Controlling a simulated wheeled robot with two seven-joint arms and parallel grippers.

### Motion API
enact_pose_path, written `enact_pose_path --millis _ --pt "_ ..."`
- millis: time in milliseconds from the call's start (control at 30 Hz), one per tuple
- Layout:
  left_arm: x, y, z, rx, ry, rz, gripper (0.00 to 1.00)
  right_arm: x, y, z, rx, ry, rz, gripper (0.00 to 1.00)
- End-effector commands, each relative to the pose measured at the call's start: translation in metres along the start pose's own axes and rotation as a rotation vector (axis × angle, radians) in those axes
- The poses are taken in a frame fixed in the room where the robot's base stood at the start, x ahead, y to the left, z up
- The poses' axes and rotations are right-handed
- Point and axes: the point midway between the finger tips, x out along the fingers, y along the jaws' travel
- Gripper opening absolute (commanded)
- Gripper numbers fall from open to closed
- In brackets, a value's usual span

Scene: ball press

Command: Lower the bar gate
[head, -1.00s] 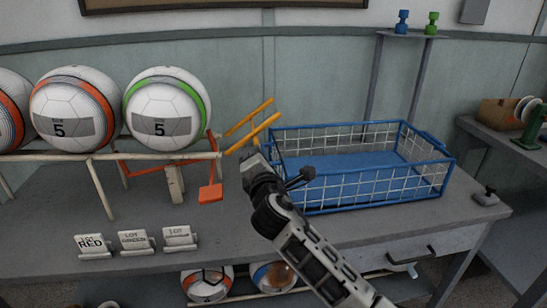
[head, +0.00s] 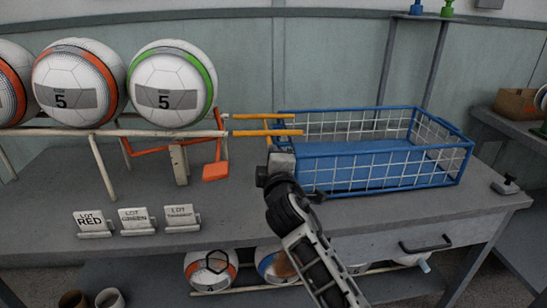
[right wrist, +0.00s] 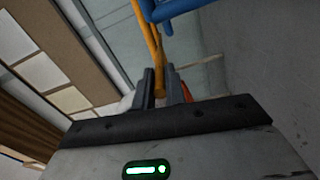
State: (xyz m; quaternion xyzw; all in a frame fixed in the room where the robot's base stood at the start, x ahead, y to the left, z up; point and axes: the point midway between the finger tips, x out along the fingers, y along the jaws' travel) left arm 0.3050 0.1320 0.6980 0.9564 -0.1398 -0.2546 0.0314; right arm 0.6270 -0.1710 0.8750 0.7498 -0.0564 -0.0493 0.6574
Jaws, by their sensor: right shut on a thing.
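The bar gate (head: 255,132) is a pair of yellow-orange bars at the right end of the ball rack. Both bars now lie about level and reach right to the left end of the blue wire basket (head: 400,183). My right gripper (right wrist: 160,98) is shut on one yellow bar in the right wrist view. In the head view, my right gripper (head: 281,152) is by the front bar and the basket's left corner, and its fingertips are mostly hidden. My left gripper is not in view.
Several balls, one with a green ring (head: 172,84), sit on the cream rack (head: 110,132). An orange flap (head: 215,171) hangs below the rack's end. Lot signs (head: 137,221) stand on the grey bench (head: 180,255). The bench between signs and basket is clear.

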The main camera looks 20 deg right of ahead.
Motion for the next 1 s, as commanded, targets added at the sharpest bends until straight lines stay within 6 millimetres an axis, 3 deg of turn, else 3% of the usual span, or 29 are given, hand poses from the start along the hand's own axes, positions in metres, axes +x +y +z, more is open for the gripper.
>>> enact_pose_path --millis 500,533,600,1000 --pt "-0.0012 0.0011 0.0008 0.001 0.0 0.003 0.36 -0.0004 -0.0021 -0.0012 0.018 0.002 -0.001 0.0" --pt "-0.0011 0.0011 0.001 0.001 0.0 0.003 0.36 -0.0004 -0.0021 -0.0012 0.018 0.002 -0.001 0.18" --pt "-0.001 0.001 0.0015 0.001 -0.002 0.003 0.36 -0.0003 -0.002 -0.0011 0.017 0.002 -0.001 0.34" --pt "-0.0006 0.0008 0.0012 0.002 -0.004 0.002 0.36 -0.0094 -0.0019 -0.0006 0.017 0.001 -0.001 0.34"
